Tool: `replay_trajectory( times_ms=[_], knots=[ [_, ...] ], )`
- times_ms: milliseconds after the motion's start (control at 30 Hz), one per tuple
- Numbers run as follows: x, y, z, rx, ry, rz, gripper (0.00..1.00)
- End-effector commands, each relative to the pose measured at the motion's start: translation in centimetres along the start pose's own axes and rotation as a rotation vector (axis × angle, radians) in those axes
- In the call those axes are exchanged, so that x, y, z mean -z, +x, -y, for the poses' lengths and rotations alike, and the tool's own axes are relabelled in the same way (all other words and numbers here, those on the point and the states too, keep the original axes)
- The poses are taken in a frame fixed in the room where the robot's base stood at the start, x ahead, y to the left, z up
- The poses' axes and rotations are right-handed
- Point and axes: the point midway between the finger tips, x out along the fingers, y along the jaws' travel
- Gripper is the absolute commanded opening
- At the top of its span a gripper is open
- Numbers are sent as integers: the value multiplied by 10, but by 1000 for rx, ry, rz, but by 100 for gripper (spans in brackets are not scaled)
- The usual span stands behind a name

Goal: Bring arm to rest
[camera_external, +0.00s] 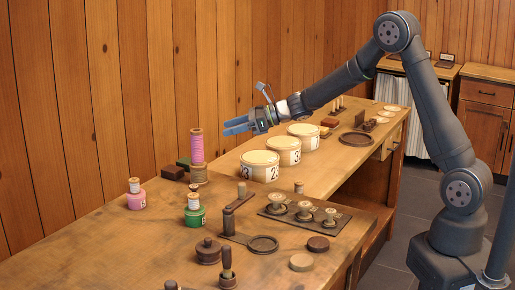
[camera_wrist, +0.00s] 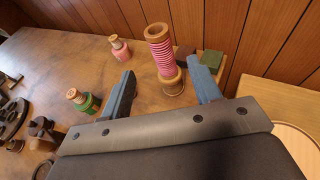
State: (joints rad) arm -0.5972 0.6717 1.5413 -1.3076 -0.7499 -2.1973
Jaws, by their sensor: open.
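My gripper (camera_external: 237,126) is open and empty, held in the air above the bench near the wooden wall. In the wrist view its two blue-grey fingers (camera_wrist: 163,92) stand wide apart. A tall spool with pink thread (camera_external: 197,148) stands on a wooden base near the wall. It also shows in the wrist view (camera_wrist: 164,55), beyond and between the fingertips, with no visible contact. A pink spool (camera_external: 135,195) and a green spool (camera_external: 194,212) stand on the bench to the left and front. My arm reaches in from the right.
Three numbered round tubs (camera_external: 260,167) stand in a row below and right of my gripper. Dark blocks (camera_external: 173,172) sit by the wall. The bench's left front is clear.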

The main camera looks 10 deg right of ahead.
Motion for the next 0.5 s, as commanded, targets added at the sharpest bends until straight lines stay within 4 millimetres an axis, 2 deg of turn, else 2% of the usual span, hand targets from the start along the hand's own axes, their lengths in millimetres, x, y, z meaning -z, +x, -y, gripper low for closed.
replay_trajectory(
  times_ms=[500],
  knots=[
    [1,96,-1,-3,-1,-1,57]
  ],
)
